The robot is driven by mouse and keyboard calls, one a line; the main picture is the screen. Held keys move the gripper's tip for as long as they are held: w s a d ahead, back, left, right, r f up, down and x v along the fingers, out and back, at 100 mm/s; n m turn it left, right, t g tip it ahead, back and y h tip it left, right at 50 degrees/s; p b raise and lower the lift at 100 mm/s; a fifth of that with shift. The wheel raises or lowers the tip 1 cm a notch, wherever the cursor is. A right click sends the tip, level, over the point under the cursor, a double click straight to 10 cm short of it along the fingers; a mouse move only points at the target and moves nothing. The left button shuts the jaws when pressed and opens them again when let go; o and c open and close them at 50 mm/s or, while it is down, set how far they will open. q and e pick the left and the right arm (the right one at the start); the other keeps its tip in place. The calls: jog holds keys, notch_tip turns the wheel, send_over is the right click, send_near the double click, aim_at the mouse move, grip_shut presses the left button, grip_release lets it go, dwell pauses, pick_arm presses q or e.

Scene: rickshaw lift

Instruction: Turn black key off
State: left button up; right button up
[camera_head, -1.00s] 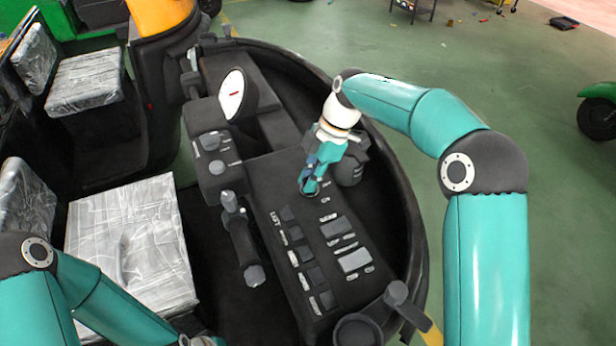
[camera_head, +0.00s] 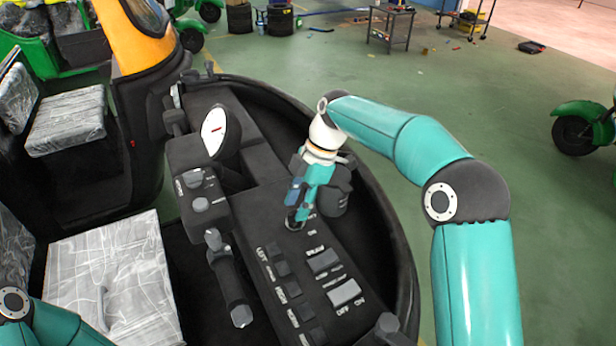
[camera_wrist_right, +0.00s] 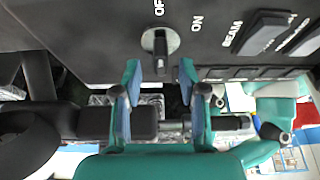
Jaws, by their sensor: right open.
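The black key (camera_wrist_right: 160,50) sits in a round silver lock (camera_wrist_right: 147,40) on the dark dashboard panel, between the fingertips in the right wrist view. It lies upright in that picture, its upper end near the partly cut-off OFF label, with the ON label to the right. My right gripper (camera_wrist_right: 160,72) is open, one finger on each side of the key with gaps between. In the head view the right gripper (camera_head: 295,221) is at the panel and hides the key.
The dashboard (camera_head: 252,215) carries labelled switches (camera_head: 322,262) and a white-faced gauge (camera_head: 214,130). A black lever (camera_head: 230,275) stands left of the switches. A raised dark rim (camera_head: 385,195) curves around the right side.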

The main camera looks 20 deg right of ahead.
jog(key=v, duration=0.9)
jog(key=shift+r, duration=0.2)
jog(key=shift+s, duration=0.1)
